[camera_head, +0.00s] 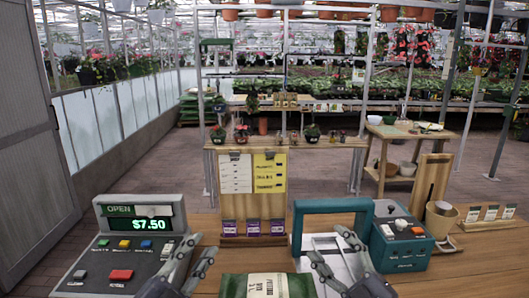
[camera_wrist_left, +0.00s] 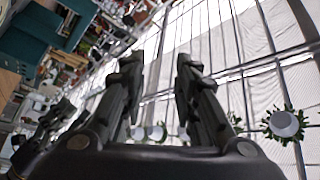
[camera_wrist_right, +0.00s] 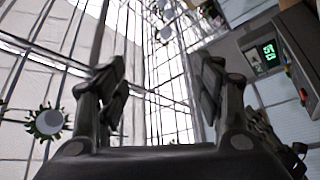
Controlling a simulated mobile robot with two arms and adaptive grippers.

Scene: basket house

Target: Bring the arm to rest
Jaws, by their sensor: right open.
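My left gripper (camera_head: 202,252) is raised above the wooden counter, just right of the cash register. Its two fingers stand apart with nothing between them, as the left wrist view (camera_wrist_left: 158,65) also shows. My right gripper (camera_head: 327,246) is raised in front of the teal-handled machine. Its fingers are spread and empty, and they also show in the right wrist view (camera_wrist_right: 160,75). Both grippers point up and forward, and both wrist views look toward the greenhouse roof.
The grey cash register (camera_head: 142,222) reads $7.50. A green and white bag (camera_head: 268,285) lies at the counter's front edge between the grippers. The teal machine (camera_head: 402,249) stands right, beside a small tan pot (camera_head: 441,216). A notice board (camera_head: 236,205) stands at the back.

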